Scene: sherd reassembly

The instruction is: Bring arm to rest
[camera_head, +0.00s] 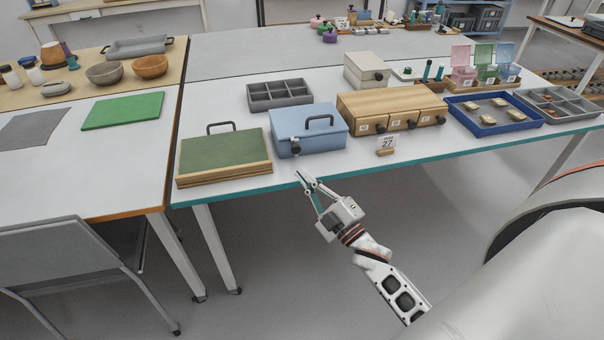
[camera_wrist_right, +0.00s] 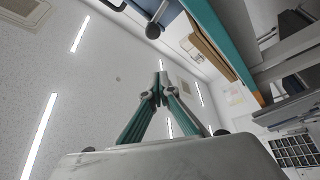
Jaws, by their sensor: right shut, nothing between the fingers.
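My right gripper (camera_head: 303,178) is in front of the white table's teal front edge, below the blue box, with its fingers pointing up toward the table. It is shut and holds nothing. In the right wrist view the two teal-lined fingers (camera_wrist_right: 160,84) meet at their tips against the ceiling. My right arm (camera_head: 392,282) comes up from the lower right, clear of the table. My left gripper is not in view.
On the table stand a green-topped wooden box (camera_head: 222,156), a blue box (camera_head: 309,130), a wooden drawer cabinet (camera_head: 390,105), a grey compartment tray (camera_head: 279,94) and a blue tray with sherds (camera_head: 494,122). A chair (camera_head: 70,262) stands at lower left. The floor below the gripper is clear.

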